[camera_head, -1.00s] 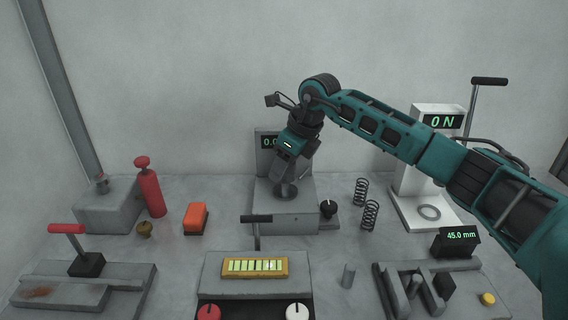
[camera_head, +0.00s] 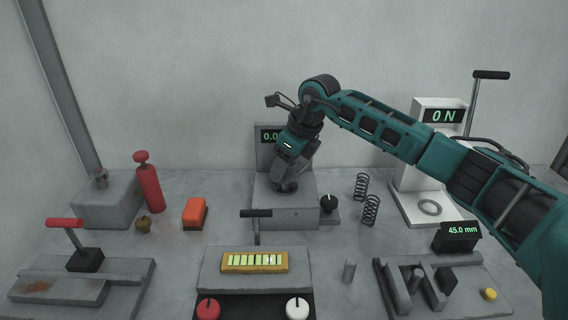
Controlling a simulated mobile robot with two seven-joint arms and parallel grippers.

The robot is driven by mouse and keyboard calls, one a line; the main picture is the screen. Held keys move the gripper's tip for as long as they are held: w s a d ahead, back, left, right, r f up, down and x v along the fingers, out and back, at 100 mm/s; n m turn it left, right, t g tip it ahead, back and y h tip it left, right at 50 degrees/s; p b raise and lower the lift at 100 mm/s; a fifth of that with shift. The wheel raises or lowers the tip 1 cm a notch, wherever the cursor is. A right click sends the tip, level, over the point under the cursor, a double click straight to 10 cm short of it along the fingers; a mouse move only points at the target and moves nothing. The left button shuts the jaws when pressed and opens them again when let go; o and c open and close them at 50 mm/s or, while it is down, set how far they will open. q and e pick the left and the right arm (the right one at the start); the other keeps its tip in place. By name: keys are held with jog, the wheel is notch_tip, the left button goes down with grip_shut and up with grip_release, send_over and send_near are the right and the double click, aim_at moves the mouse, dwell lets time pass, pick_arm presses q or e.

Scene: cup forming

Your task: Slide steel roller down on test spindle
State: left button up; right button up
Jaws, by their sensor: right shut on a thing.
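My right gripper (camera_head: 288,181) reaches in from the right and points down at the grey tester (camera_head: 292,212) with a display at the back middle. Its fingers are closed on a small dark round part low over the tester's top, taken to be the steel roller (camera_head: 285,186). The gripper hides most of the roller. The test spindle is hidden beneath the gripper and roller, so I cannot tell how far down the roller sits. My left gripper is not in view.
A black knob (camera_head: 328,204) is on the tester's right side. Two springs (camera_head: 371,210) stand right of it, before a white force stand (camera_head: 422,207). A yellow battery-like block (camera_head: 254,262) lies on the front panel. An orange block (camera_head: 195,213) and red cylinder (camera_head: 150,188) stand left.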

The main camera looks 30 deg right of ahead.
jog(key=shift+f+b, duration=0.7)
jog(key=shift+f, duration=0.4)
dwell(0.4)
dwell(0.4)
jog(key=o, duration=1.2)
jog(key=shift+c, duration=0.2)
jog(key=shift+o, duration=0.4)
jog(key=o, duration=0.3)
jog(key=shift+o, duration=0.2)
jog(key=shift+r, duration=0.1)
jog(key=shift+r+p, duration=3)
jog(key=shift+r, duration=0.95)
